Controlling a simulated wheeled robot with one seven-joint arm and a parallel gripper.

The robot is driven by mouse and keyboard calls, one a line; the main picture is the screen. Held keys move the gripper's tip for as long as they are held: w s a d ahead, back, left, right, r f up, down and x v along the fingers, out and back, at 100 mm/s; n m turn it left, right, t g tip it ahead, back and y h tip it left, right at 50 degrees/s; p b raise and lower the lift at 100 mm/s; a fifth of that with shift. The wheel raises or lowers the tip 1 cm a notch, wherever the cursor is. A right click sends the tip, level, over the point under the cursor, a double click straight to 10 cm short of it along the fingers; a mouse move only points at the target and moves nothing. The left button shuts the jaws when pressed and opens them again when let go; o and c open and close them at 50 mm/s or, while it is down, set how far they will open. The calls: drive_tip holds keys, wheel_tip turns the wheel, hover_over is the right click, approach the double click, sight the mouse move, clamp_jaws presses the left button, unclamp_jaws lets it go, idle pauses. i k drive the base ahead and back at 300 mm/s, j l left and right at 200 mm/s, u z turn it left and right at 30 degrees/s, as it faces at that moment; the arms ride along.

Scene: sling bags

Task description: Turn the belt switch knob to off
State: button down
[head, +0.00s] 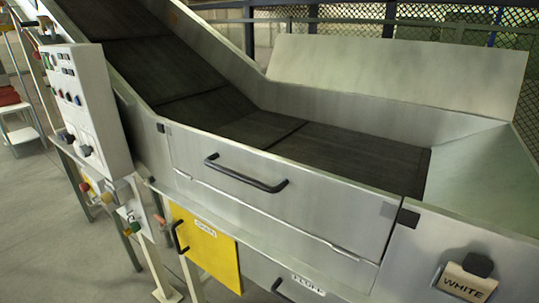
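A pale control panel (90,110) stands at the left, on the side of the conveyor. Its face has small buttons and coloured lamps in the upper part. Two dark knobs sit low on it, a left knob (67,137) and a right knob (86,150). The labels are too small to read, so I cannot tell which one is the belt switch knob or where it points. My gripper is not in view.
The dark conveyor belt (230,125) runs between metal walls. A black handle (245,175) juts from the front wall. Small button boxes (104,197) hang below the panel. A yellow door (205,245) and a "WHITE" sign (466,281) are lower down.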

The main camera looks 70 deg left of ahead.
sight(84, 187)
drive_tip(key=u, duration=3.25)
